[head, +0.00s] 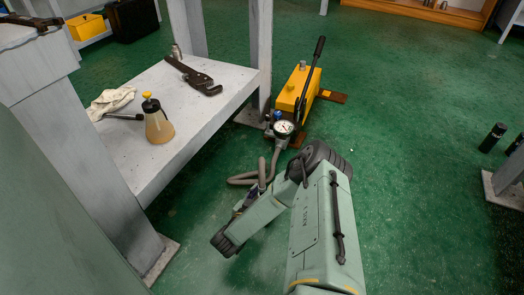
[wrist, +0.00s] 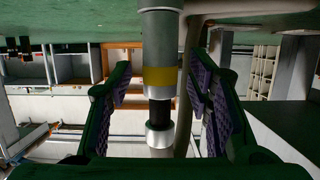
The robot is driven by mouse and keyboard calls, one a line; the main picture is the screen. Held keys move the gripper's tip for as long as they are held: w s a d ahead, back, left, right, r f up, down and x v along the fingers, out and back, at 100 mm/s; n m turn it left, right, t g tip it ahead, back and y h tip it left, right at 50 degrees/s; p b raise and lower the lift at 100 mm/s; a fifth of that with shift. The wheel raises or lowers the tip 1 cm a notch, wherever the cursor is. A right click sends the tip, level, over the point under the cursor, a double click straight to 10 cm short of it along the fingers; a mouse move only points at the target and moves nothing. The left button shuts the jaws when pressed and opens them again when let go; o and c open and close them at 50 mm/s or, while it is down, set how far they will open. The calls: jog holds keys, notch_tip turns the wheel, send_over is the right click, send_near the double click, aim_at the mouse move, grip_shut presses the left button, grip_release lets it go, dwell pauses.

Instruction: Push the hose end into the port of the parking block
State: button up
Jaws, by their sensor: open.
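A silver metal coupling with a yellow band and a black section (wrist: 158,77), apparently the hose end, stands between my fingers in the wrist view. My gripper (wrist: 162,105) is open around it, with dark green fingers and purple pads. Gaps show on both sides, so the pads look clear of it. In the head view my gripper (head: 250,197) is low beside the looped grey-brown hose (head: 242,180), partly hidden by my arm. The hose lies in front of the yellow hand pump (head: 294,88) and its dial gauge (head: 284,127). I cannot make out the parking block or its port for certain.
A grey bench with a low shelf (head: 213,113) stands left of my arm. Green floor (head: 420,170) is open to the right, with dark cylinders (head: 492,138) farther off.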

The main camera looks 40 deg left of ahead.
jog(key=shift+c, duration=0.5)
grip_shut()
